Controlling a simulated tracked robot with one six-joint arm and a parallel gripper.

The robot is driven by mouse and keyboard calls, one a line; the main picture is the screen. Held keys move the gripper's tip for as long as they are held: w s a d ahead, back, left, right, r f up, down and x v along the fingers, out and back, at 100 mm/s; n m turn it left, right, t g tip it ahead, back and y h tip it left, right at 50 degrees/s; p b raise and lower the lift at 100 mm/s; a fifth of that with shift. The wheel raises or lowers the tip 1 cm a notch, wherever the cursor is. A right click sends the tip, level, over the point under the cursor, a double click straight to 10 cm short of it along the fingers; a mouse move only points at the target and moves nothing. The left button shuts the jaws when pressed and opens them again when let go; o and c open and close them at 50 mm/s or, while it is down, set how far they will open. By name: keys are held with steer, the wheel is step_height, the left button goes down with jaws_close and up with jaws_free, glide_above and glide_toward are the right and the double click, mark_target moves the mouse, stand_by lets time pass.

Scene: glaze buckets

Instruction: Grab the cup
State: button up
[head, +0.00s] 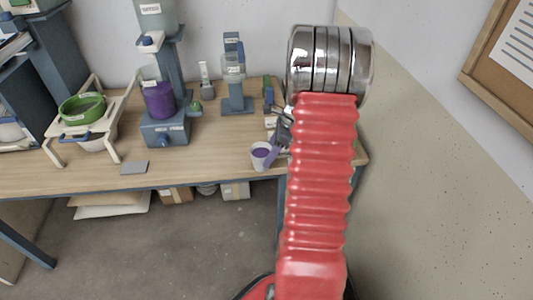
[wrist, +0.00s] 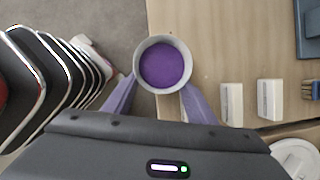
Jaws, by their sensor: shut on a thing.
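The cup (head: 260,163) is pale grey with purple inside, and it shows in the head view by the table's front edge, just left of my red arm. In the wrist view the cup (wrist: 165,40) is seen from above, its round rim enclosing a purple surface. My gripper (wrist: 161,90) is shut on it, with one purple finger on each side. In the head view my gripper (head: 276,145) is partly hidden behind my arm. I cannot tell whether the cup's base touches the table.
The wooden table (head: 200,165) holds a purple container (head: 159,100) on a blue-grey stand, a green bowl (head: 82,108) on a pale frame, and a grey plate (head: 134,168). Two small white blocks (wrist: 269,99) lie right of the cup. Boxes (head: 235,190) sit under the table.

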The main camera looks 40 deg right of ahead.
steer(key=o, duration=1.4)
steer(key=shift+a, duration=0.1)
steer(key=v, duration=1.3)
steer(key=shift+s+r, duration=0.1)
steer(key=shift+r, duration=0.2)
